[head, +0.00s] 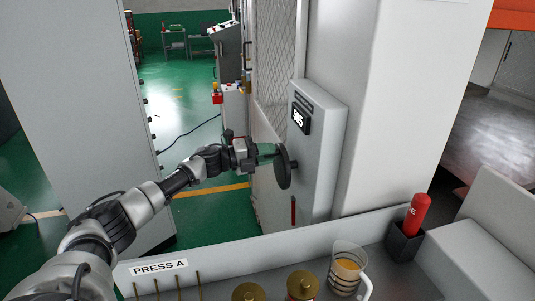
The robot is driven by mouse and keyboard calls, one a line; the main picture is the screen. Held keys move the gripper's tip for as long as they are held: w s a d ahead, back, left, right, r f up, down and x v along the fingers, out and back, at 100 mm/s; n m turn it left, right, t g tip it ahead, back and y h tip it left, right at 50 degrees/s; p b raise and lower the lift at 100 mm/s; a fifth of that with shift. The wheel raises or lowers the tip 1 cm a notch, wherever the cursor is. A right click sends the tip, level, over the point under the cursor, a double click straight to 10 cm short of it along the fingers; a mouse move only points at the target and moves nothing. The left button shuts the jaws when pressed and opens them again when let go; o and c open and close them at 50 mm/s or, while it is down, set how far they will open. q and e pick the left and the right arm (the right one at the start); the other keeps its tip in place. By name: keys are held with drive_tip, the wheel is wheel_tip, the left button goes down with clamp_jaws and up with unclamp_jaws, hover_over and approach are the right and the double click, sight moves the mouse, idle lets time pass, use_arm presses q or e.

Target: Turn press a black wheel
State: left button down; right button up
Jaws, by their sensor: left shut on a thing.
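The black wheel (283,167) is mounted on the side of a grey control box (321,150) with a small numeric display. I see the wheel nearly edge-on. My left arm reaches in from the lower left, and my left gripper (269,151) is at the wheel's near left edge, shut on its rim. The fingertips are small and partly hidden at the rim. A label reading "PRESS A" (159,267) is on the grey bench edge below. My right gripper is not in view.
The grey bench (225,262) in front holds a glass jug (346,270), brass-topped items (303,284), thin upright rods and a red-handled object (417,213) in a black holder. A tall grey cabinet (80,110) stands left. Green floor lies open between cabinet and press.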

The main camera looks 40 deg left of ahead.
use_arm(q)
drive_tip(key=shift+a, duration=0.1)
idle(0.3)
drive_tip(key=c, duration=0.9)
unclamp_jaws()
drive_tip(key=b+v, duration=0.5)
drive_tip(key=v, duration=0.5)
drive_tip(key=shift+s+a, duration=0.25)
drive_tip(key=shift+a, duration=0.05)
drive_tip(key=shift+f, duration=0.1)
